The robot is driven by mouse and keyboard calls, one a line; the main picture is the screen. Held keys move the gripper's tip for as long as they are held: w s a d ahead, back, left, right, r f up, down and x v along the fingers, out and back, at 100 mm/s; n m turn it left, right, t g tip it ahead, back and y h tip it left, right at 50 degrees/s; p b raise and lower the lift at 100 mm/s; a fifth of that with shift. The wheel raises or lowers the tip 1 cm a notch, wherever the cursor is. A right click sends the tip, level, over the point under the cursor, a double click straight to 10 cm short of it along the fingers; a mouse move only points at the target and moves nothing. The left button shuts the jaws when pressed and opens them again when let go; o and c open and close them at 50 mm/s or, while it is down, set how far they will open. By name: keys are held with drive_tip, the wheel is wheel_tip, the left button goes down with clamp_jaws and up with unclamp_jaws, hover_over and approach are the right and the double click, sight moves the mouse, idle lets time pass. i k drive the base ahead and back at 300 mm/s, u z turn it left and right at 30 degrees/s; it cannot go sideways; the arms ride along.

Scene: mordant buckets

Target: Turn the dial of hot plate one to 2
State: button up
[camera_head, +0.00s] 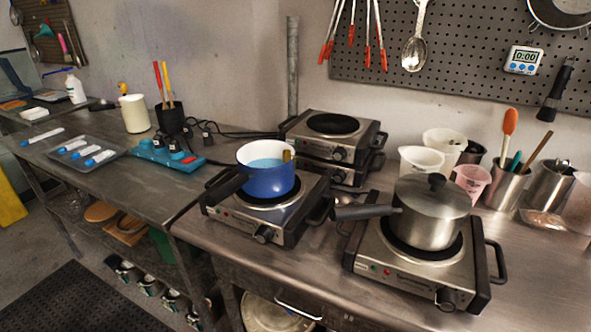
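Two hot plates stand at the front of the steel counter. The left hot plate (288,229) carries a blue pot with blue liquid (268,184), and its dial (264,234) is on the front panel. The right hot plate (400,281) carries a lidded steel saucepan (428,222), and its dial (446,297) is at the front right. I cannot tell which one is hot plate one. The numbers on the dials are too small to read. My gripper is not in view.
Two more hot plates (300,138) are stacked behind, near the wall. A blue power strip (165,157) with black cords lies to the left. The blue pot's dark handle (226,188) points left, and the saucepan's handle (366,212) reaches between the front plates. Beakers (421,160) stand behind right.

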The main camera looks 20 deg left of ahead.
sight(264, 234)
drive_tip(key=u, duration=1.15)
